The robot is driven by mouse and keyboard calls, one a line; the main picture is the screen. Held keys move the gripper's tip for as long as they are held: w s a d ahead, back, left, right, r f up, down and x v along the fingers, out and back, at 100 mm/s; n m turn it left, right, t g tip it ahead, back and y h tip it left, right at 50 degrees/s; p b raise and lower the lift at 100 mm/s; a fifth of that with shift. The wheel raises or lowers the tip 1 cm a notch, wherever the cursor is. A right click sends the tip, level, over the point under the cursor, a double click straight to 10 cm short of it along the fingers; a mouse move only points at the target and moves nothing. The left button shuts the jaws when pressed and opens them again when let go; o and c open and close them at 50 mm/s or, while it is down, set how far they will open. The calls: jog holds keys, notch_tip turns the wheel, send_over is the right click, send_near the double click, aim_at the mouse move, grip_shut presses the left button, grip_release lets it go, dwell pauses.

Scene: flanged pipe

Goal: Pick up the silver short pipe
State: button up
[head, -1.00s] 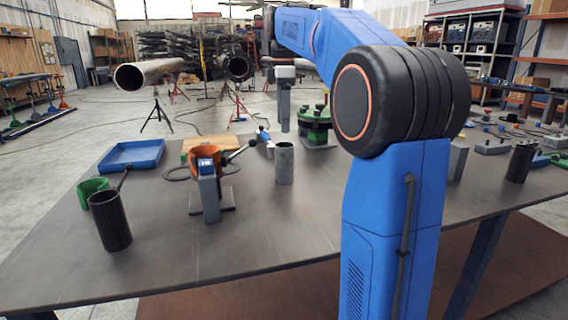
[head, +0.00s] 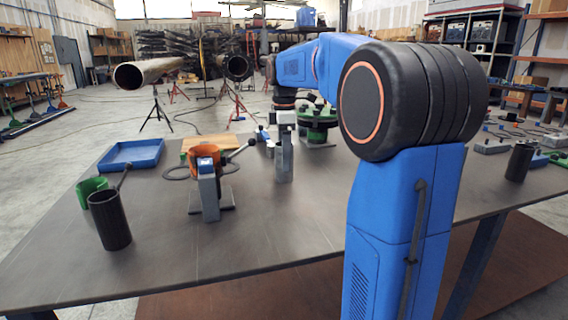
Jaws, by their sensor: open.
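The silver short pipe (head: 283,179) stands upright on the dark table (head: 290,225), near the middle. My gripper (head: 285,155) points straight down at the pipe, with its near finger in front of the pipe and hiding most of it. The jaws are open. The far finger is hidden, and I cannot tell whether either finger touches the pipe.
An orange clamp on a grey stand (head: 208,185) is left of the pipe. A black pipe (head: 109,220), a green ring (head: 91,187) and a blue tray (head: 131,155) are further left. A green flanged part (head: 317,120) is behind right. The front middle is clear.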

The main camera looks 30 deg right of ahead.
jog(key=shift+f, duration=0.3)
jog(key=shift+c, duration=0.6)
